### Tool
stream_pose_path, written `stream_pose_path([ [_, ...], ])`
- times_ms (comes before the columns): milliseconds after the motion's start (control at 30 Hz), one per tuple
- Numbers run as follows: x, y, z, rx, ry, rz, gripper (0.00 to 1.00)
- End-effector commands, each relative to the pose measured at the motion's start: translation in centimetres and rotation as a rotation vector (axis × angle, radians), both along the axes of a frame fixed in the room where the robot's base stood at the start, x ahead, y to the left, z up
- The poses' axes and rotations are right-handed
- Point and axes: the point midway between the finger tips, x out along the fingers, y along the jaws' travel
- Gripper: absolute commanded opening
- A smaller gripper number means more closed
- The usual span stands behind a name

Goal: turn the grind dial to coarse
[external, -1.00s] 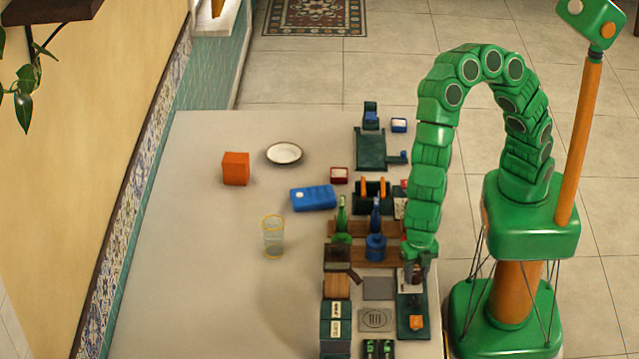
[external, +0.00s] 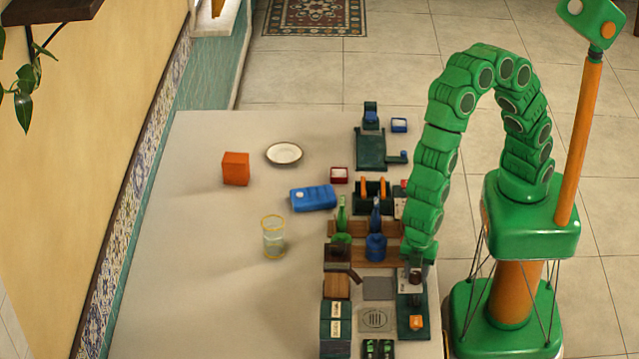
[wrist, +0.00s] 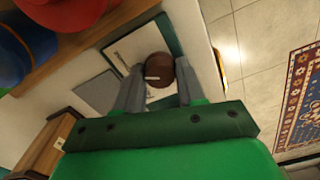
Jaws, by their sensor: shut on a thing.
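The grind dial (wrist: 158,76) is a round dark brown knob with a short pale mark on its top. It stands on a pale plate with a dark green border (wrist: 166,30). My gripper (wrist: 160,82) is shut on the dial, with one grey finger on each side of it. In the external view my gripper (external: 415,274) points down at the right edge of the table, where the dial is mostly hidden between the fingers. Any setting marks beside the dial are too small or covered to read.
A brown wooden box (wrist: 42,145) and a grey square plate (wrist: 97,93) lie near the gripper. Bottles, including a blue one (external: 376,218), stand on a wooden shelf behind. A glass (external: 273,238) stands farther left. The table's left half (external: 200,290) is mostly clear.

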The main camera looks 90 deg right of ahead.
Motion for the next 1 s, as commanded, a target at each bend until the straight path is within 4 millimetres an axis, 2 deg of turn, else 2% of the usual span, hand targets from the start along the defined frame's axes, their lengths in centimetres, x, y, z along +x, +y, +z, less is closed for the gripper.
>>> stream_pose_path([
  [467,0.07,0.07,0.06,0.003,-0.002,-0.017,0.08],
  [500,0.07,0.07,0.06,0.003,-0.002,-0.017,0.40],
  [667,0.05,0.05,0.03,0.002,-0.001,-0.017,0.64],
  [1000,0.03,0.02,0.10,0.001,0.000,-0.016,0.64],
])
